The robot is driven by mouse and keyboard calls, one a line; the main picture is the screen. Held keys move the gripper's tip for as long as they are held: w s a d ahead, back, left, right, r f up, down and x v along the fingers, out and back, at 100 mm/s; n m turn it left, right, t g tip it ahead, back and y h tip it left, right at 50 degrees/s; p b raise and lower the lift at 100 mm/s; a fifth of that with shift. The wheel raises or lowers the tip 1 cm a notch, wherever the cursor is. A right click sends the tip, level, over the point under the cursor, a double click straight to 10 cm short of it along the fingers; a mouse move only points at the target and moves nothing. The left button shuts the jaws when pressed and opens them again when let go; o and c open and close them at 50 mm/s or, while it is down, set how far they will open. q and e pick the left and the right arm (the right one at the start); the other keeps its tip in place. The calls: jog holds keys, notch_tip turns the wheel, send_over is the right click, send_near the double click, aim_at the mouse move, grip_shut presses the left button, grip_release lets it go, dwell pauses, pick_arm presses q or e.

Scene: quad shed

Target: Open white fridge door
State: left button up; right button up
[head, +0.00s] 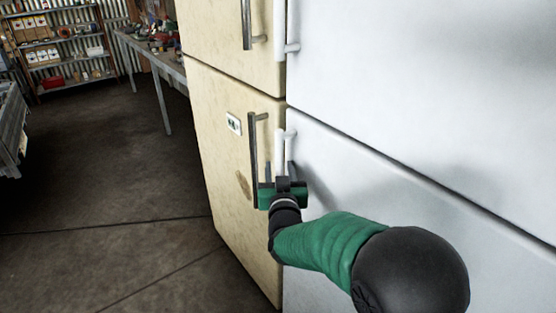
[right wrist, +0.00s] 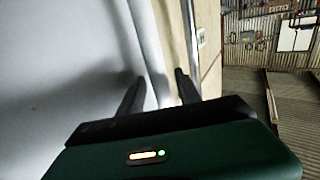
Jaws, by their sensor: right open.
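The white fridge (head: 430,215) fills the right side of the head view, with its upper and lower doors shut. A white vertical handle (head: 280,148) is at the left edge of its lower door, and another white handle (head: 280,30) is on the upper door. My right gripper (head: 279,168) is open at the lower handle, with one finger to each side of it in the picture. In the right wrist view, a white upright bar (right wrist: 151,60) runs between the open fingers (right wrist: 160,88). I cannot tell whether they touch it. My left gripper is out of view.
A cream fridge (head: 220,165) stands close on the left, its dark metal handle (head: 253,160) right beside my right gripper. A workbench (head: 150,60), a loaded shelf (head: 60,50) and a grey table edge (head: 12,125) are further left. The concrete floor (head: 100,200) between is clear.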

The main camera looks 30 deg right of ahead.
jog(key=shift+s+a+r, duration=0.35)
jog(key=shift+a+r, duration=0.05)
jog(key=shift+c, duration=0.2)
jog(key=shift+w+f, duration=0.1)
jog(key=shift+w, duration=0.05)
jog(key=c, duration=0.5)
jog(key=shift+d, duration=0.25)
grip_shut()
jog(key=shift+a+f, duration=0.1)
jog(key=shift+a, duration=0.05)
